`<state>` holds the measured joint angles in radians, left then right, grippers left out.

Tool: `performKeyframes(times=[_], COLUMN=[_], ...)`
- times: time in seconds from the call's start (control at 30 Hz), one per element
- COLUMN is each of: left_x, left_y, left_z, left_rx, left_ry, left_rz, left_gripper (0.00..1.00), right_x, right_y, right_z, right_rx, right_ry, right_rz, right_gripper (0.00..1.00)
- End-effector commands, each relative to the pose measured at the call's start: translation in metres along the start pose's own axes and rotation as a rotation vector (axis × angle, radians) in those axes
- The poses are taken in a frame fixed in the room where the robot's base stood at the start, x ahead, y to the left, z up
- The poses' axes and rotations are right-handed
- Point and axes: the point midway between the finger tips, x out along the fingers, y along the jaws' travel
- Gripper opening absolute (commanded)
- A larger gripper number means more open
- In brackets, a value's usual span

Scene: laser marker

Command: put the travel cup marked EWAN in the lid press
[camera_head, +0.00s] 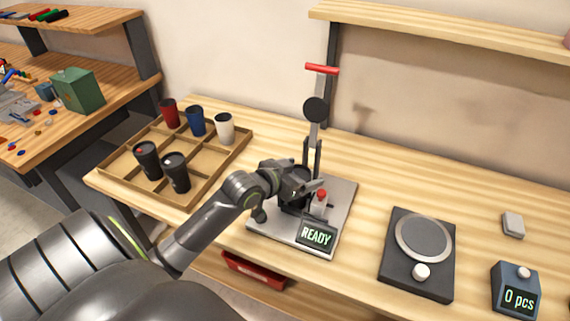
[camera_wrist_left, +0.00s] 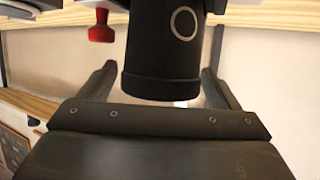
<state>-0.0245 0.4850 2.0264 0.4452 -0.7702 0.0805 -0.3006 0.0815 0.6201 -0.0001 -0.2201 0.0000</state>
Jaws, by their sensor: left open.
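A black cup (camera_wrist_left: 163,50) with a pale ring mark fills the middle of the left wrist view; no name can be read on it. My left gripper (camera_head: 308,182) is open at the lid press, with its fingers on either side of this cup. In the head view the cup is mostly hidden behind the gripper, at the press. The lid press (camera_head: 345,205) has a grey base plate, an upright lever with a red handle, a red knob and a screen reading READY. My right gripper is not in view.
A compartmented wooden tray (camera_head: 207,188) at the left holds a red cup (camera_head: 169,113), a blue cup (camera_head: 196,121), a white cup (camera_head: 224,128) and two black cups (camera_head: 175,172). A round-plated device (camera_head: 423,240) and a counter reading 0 pcs (camera_head: 517,290) stand at the right.

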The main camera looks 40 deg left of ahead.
Motion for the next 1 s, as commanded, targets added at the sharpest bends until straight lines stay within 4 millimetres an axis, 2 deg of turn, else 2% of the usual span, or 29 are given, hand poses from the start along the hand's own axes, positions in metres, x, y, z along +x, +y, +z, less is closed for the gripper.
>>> performKeyframes(times=[0.3, 0.5, 0.7, 1.0], left_x=[-0.065, -0.096, -0.110, -0.112], left_y=[0.000, 0.000, 0.000, 0.000], left_z=[0.001, 0.000, 0.000, 0.000], left_rx=[0.007, 0.005, 0.002, 0.001], left_ry=[-0.005, -0.004, -0.001, -0.001], left_rz=[0.000, -0.001, 0.001, 0.001], left_gripper=[0.84, 0.84, 0.84, 0.84], right_x=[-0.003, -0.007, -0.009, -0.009], right_y=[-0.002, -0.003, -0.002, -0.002], right_z=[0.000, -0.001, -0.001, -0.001], right_rx=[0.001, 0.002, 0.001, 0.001], right_ry=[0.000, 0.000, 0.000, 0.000], right_rz=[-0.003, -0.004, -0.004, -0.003], right_gripper=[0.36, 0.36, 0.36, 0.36])
